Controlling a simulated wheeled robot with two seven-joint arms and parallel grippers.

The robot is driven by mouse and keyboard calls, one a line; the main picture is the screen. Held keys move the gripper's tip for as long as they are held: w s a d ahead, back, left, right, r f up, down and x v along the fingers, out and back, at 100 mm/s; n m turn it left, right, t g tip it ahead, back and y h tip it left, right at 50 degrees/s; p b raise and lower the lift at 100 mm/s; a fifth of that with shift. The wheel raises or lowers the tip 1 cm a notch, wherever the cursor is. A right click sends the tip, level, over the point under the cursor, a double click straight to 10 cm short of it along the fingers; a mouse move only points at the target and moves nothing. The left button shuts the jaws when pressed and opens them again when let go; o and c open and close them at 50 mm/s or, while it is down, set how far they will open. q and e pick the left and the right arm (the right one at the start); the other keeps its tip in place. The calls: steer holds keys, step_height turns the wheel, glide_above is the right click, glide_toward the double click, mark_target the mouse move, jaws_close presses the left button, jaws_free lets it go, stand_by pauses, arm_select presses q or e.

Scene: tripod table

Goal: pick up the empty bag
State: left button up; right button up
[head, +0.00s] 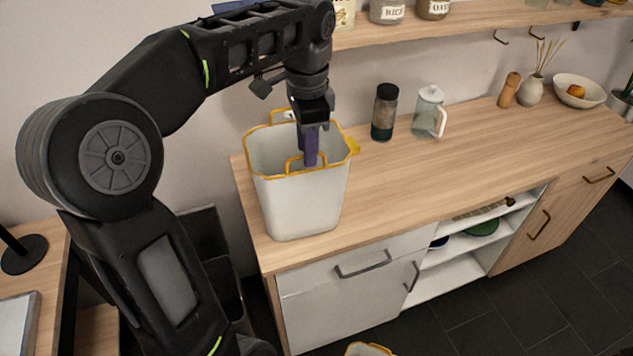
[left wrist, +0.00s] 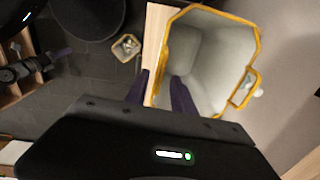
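A white bag with a yellow-orange rim and handles (head: 300,205) stands upright at the counter's left end. In the left wrist view its interior (left wrist: 208,55) shows pale and empty. My left gripper (head: 309,150) points down at the bag's near rim and handle. In the left wrist view its purple fingers (left wrist: 160,92) are apart, one inside the bag and one outside, with the rim between them. A second yellow-rimmed bag (head: 368,350) is cut off at the head view's bottom edge; it also shows low down in the left wrist view (left wrist: 126,47), its contents unclear. My right gripper (left wrist: 58,55) shows small there.
The wooden counter (head: 440,165) is clear in the middle. Behind the bag stand a dark-lidded jar (head: 384,113) and a glass pitcher (head: 428,112). A shelf (head: 450,28) with jars runs above. A vase (head: 531,91) and a fruit bowl (head: 580,92) stand at the far right.

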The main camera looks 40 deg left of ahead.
mark_target(298, 178)
arm_select(q)
steer(key=shift+w, duration=0.1)
step_height(298, 178, down, 2)
steer(key=shift+f+b, duration=0.15)
steer(key=shift+b, duration=1)
steer(key=shift+f, duration=0.15)
steer(key=shift+a+f+b, duration=0.1)
steer(key=shift+f+b, duration=0.7)
steer(key=shift+f, duration=0.05)
steer(key=shift+f+p, duration=0.35)
steer(key=shift+p, duration=0.05)
steer(key=shift+f, duration=1.4)
